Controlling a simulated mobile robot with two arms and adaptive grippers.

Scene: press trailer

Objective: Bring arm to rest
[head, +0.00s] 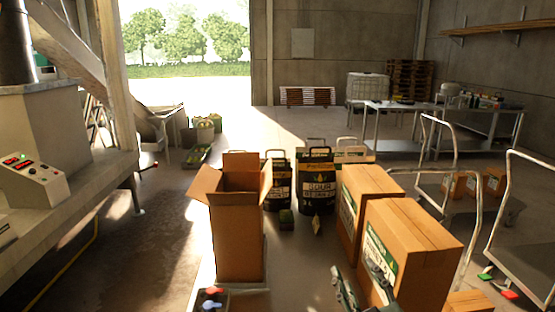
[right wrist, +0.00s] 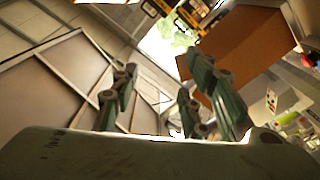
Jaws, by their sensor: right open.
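My right gripper (head: 362,284) is at the bottom of the head view, in front of the near closed cardboard box (head: 415,249). In the right wrist view its dark green fingers (right wrist: 170,105) stand apart with a gap between them, and I see nothing held in the gap. A brown cardboard surface (right wrist: 247,62) shows behind the right-hand fingers; I cannot tell whether they touch it. My left gripper is not clearly seen in the head view.
An open tall cardboard box (head: 238,232) stands left of centre. Black containers (head: 315,182) and a second closed box (head: 365,196) stand behind. Metal trolleys (head: 527,235) are at right. A control box (head: 33,181) sits on a machine bench at left.

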